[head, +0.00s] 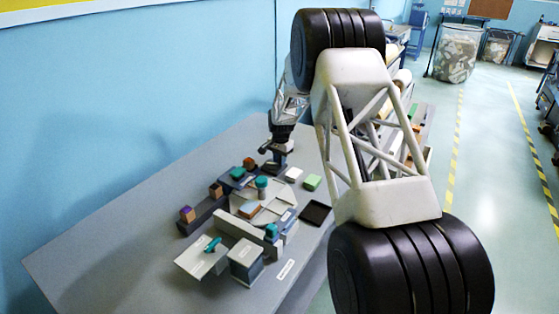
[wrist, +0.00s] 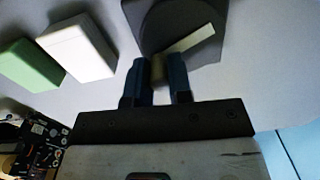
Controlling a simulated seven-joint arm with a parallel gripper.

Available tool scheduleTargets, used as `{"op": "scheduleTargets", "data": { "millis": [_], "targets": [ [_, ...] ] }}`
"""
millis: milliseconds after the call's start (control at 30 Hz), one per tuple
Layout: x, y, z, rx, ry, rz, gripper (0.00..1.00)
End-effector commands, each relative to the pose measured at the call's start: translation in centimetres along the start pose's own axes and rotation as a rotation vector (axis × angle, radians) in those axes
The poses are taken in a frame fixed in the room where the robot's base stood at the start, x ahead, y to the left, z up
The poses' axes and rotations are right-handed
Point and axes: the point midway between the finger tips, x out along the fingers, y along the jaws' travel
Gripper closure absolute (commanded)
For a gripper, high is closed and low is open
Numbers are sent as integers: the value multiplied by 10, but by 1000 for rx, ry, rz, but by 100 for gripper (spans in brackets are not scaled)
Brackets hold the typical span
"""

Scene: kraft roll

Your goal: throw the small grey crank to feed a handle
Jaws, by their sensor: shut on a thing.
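My gripper (wrist: 159,68) is shut on a small olive-brown knob (wrist: 158,66), which appears to be the crank's grip. Beyond it is a dark grey block (wrist: 150,30) with a darker round disc and a pale strip. In the head view my gripper (head: 272,149) is at the far end of the table fixture, just above a dark grey base (head: 278,164). The crank's arm is too small to make out there. Teal-topped pieces, possibly handles, stand on the fixture, one at its middle (head: 262,182) and one on the near pale plate (head: 212,244).
A white block (head: 293,174) and a green block (head: 312,182) lie right of the crank base; both show in the wrist view. A black tray (head: 315,214) lies nearer. A pale round plate (head: 280,205) fills the fixture's middle. The table's left side (head: 110,255) is clear.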

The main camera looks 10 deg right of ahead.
Motion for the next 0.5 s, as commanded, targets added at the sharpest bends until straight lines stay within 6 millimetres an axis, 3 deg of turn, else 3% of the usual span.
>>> {"op": "scheduleTargets", "data": {
  "millis": [500],
  "targets": [
    [1, -8, -10, -490, -14, 0, 100]
  ]
}}
